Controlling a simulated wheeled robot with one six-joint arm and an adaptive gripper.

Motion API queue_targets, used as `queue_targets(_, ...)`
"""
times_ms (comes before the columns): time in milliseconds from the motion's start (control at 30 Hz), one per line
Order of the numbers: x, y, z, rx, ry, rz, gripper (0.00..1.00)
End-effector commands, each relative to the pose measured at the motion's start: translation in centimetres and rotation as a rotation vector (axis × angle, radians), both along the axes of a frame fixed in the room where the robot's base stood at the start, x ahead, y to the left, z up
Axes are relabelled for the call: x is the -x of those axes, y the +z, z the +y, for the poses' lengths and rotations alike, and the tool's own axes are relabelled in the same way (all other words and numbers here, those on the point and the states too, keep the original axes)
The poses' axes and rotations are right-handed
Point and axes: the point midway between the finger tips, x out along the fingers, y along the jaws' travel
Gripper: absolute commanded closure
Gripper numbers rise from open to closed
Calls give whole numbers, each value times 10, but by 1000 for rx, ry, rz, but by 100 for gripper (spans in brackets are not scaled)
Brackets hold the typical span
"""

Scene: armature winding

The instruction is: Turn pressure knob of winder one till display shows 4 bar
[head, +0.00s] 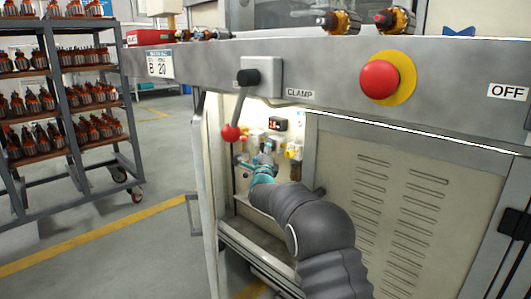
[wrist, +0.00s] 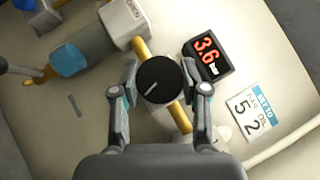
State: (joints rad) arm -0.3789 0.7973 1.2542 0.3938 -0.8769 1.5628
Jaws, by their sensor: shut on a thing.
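The black pressure knob (wrist: 160,80) has a white pointer line and sits on a yellow pipe in the wrist view. My gripper (wrist: 162,88) is shut on the knob, with one finger on its left side and one on its right. In the head view my gripper (head: 265,162) reaches into the open lower cabinet. The display there (head: 277,124) is small and its digits are hard to read. The knob is hidden in the head view.
A lever with a red ball (head: 231,133) hangs left of the cabinet opening, near my arm. A red stop button (head: 380,80) is above right. A vented panel (head: 385,200) stands right of my arm. A rack of armatures (head: 75,100) is at the left.

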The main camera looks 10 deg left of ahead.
Motion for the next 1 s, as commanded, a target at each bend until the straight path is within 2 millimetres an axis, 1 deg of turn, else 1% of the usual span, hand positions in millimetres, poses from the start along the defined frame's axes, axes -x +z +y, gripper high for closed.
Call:
queue_targets(300,0,-1,0,-60,0,-44,90)
queue_targets(700,0,-1,-1,-64,-1,-48,90)
queue_targets(733,0,-1,-1,-64,-1,-48,50)
queue_targets(767,0,-1,-1,-64,-1,-48,43)
queue_targets(800,0,-1,-1,-64,-1,-48,33)
queue_targets(833,0,-1,-1,-63,-1,-48,30)
queue_targets(1000,0,0,0,-63,-1,-48,30)
